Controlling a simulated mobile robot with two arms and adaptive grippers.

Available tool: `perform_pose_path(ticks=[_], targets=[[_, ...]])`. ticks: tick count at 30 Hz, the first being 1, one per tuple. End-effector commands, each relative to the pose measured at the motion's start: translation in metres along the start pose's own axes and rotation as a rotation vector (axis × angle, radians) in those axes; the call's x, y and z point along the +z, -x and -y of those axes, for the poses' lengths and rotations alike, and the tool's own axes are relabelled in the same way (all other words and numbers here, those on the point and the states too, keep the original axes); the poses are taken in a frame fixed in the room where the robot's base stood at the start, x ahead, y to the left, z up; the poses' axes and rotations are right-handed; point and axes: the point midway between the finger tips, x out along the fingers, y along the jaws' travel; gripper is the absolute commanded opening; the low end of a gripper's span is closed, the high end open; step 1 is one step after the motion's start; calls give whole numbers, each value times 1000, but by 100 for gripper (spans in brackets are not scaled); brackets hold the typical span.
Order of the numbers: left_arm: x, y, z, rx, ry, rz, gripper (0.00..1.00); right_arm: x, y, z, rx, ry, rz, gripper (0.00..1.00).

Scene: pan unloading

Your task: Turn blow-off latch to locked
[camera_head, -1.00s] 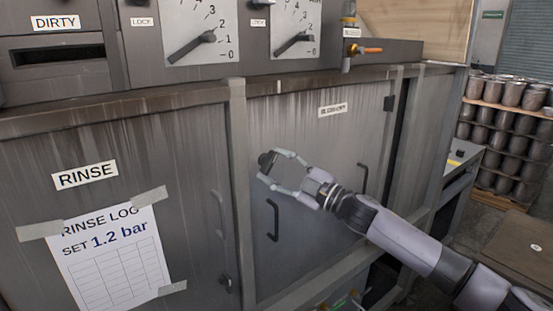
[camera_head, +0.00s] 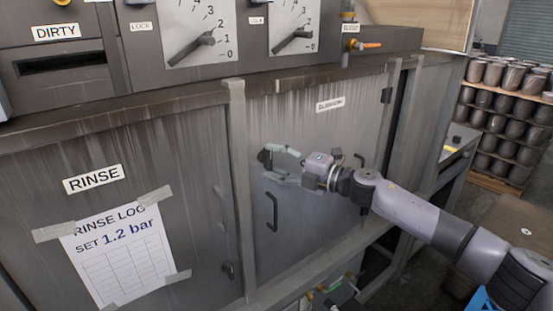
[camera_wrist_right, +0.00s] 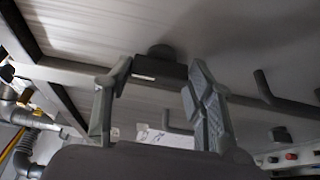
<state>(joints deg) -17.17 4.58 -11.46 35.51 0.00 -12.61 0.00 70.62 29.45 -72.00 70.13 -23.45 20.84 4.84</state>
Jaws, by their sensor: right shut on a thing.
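The blow-off latch (camera_head: 264,156) is a small dark turn handle on the grey door (camera_head: 310,135) labelled BLOW-OFF (camera_head: 330,104). It sits near the door's left edge. My right gripper (camera_head: 268,163) reaches it from the right, with its two fingers around the latch. In the right wrist view the latch (camera_wrist_right: 160,70) shows as a dark bar under a round hub, between the fingertips of my right gripper (camera_wrist_right: 160,72). The fingers partly cover the latch in the head view, and I cannot tell its exact angle. My left gripper is out of view.
Door handles (camera_head: 272,211) stand out just below the gripper. The rinse door (camera_head: 150,135) with its taped log sheet (camera_head: 118,252) is at the left.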

Motion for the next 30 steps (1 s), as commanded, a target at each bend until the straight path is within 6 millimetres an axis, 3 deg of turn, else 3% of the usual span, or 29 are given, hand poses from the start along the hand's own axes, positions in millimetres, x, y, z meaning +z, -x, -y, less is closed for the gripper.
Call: perform_pose_path(ticks=[13, 14, 22, 30], targets=[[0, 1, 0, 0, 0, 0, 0, 0, 0, 1, -5, 12, 0, 22], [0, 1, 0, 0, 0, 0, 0, 0, 0, 1, -5, 12, 0, 52], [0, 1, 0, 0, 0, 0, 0, 0, 0, 1, -4, 9, 0, 70], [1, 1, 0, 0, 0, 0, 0, 0, 0, 0, -4, 8, 0, 70]])
